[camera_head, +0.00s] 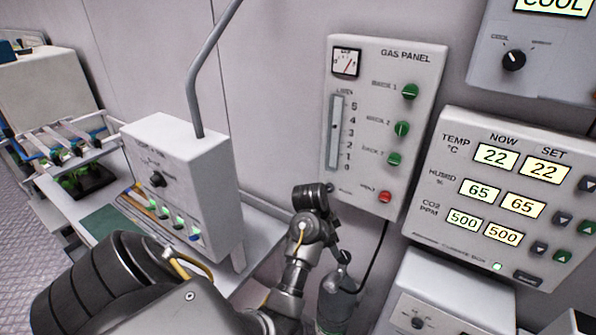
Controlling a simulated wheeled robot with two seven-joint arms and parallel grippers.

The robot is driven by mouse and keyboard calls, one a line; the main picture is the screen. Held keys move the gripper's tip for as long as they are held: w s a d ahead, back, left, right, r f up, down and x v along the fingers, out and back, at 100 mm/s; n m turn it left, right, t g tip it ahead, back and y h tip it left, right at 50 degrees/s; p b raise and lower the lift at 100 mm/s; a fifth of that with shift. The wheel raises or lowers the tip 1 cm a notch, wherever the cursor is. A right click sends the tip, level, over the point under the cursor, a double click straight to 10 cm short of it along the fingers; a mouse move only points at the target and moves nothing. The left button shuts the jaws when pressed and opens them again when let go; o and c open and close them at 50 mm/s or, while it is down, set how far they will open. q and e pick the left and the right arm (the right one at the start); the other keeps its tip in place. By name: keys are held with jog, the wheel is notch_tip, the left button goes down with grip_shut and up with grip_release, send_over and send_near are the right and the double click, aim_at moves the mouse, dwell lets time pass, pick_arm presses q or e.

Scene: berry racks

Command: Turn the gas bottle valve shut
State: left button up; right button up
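A grey-green gas bottle (338,312) stands low in the middle, below the gas panel, partly behind my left arm. Small dark and grey fittings (342,258) show at its top. I cannot tell the valve knob apart from the other parts there. My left arm comes in from the lower left and bends up, with its wrist just above and left of the bottle top. The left gripper's fingers are hidden or too small to make out, so I cannot tell if they touch the valve. My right gripper is out of view.
The gas panel (418,75) on the wall has green knobs, a flow tube and a red light. A climate display box (478,150) hangs to the right, above a white unit (455,285). A white control box (180,165) and bench stand left. A black cable (377,258) hangs beside the bottle.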

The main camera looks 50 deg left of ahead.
pick_arm(q)
jog(key=s+d+f+n+y+b, duration=0.1)
jog(key=s+f+b, duration=0.2)
jog(key=f, duration=0.9)
jog(key=s+d+f+n+g+y+b, duration=0.1)
jog(key=s+f, duration=0.5)
jog(key=f, duration=0.7)
jog(key=s+d+f+y+b, duration=0.1)
jog(key=s+d+f+b, duration=0.2)
jog(key=f, duration=1)
jog(key=s+b, duration=0.2)
jog(key=shift+s+f+n+b, duration=0.15)
jog(key=shift+s+n+b, duration=0.15)
jog(key=shift+n, duration=0.1)
